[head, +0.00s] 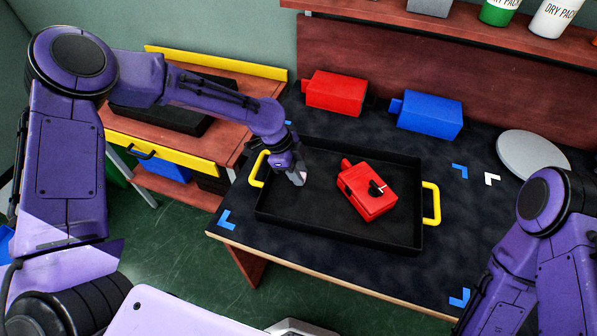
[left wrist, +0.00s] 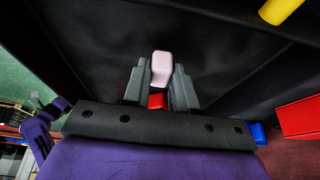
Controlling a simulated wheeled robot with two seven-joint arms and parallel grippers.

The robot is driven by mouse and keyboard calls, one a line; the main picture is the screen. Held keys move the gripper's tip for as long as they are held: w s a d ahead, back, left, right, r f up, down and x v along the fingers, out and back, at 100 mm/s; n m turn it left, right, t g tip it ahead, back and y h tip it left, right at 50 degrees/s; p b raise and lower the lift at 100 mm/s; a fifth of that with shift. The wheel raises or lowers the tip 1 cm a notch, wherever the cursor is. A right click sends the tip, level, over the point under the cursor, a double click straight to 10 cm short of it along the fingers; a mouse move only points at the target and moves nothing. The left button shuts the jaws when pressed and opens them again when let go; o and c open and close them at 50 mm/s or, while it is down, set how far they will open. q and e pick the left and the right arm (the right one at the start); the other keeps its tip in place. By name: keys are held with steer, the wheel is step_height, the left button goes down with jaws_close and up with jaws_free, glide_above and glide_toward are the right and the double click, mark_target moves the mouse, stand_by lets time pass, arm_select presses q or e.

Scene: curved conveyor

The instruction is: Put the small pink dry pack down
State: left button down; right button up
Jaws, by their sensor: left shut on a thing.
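My left gripper (head: 297,178) is over the left part of the black tray (head: 300,229), inside its rim. In the left wrist view, its two grey fingers (left wrist: 158,88) are shut on the small pink dry pack (left wrist: 161,64), whose pale end shows past the fingertips. In the head view the pack is mostly hidden by the fingers. I cannot tell whether it touches the tray floor. My right arm shows at the right edge of the head view, but its gripper is out of the picture.
A red boxy object (head: 367,190) with a black knob lies in the tray, right of my left gripper. Yellow handles (head: 431,203) stand at the tray's sides. A red box (head: 335,93), a blue box (head: 430,114) and a grey disc (head: 532,154) are behind. The tray's left part looks free.

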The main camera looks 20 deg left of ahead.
arm_select(q)
steer(key=shift+w+f, duration=0.15)
steer(key=shift+f, duration=0.45)
steer(key=shift+f, duration=0.1)
steer(key=c, duration=0.9)
jaws_free()
steer(key=v, duration=1.2)
steer(key=shift+r, duration=0.25)
